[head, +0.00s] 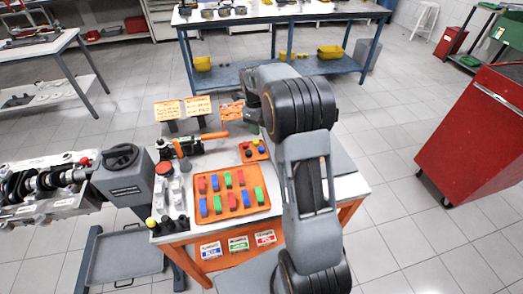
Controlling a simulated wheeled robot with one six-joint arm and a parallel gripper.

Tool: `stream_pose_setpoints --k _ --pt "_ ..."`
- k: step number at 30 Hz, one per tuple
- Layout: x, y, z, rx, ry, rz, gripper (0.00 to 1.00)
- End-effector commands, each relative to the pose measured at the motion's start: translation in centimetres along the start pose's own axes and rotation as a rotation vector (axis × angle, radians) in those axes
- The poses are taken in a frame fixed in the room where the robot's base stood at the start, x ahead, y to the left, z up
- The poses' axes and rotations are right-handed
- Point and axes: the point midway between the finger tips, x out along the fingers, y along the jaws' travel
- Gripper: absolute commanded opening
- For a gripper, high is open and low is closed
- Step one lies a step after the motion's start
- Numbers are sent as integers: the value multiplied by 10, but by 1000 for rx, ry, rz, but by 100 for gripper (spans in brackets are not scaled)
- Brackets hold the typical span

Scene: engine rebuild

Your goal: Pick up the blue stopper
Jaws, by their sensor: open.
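Several blue blocks, along with red and green ones, stand in the large orange tray (265,207) on the workbench. The blue block (204,207) at its front left is in plain view. A smaller orange tray (246,160) behind it holds small red, yellow and dark or blue pieces. I cannot tell for certain which blue piece is the stopper. My gripper (266,118) is open, above the bench behind and right of the small tray. It is largely hidden by my arm, and I see nothing held in it.
An engine part (45,190) on a grey stand is at the left. An orange-handled tool (185,146) and sign cards (198,106) stand at the bench's back. Small grey and dark parts (178,192) line its left side. A red cabinet (475,135) stands apart at the right.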

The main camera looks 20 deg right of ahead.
Motion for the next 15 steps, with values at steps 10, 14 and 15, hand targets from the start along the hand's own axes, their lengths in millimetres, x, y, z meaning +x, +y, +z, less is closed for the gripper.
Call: stream_pose_setpoints --k 10,14,15 --pt "48 0 0 -2 1 1 42" --pt "54 0 0 -2 -1 0 42" --pt "56 0 0 -2 0 0 42"
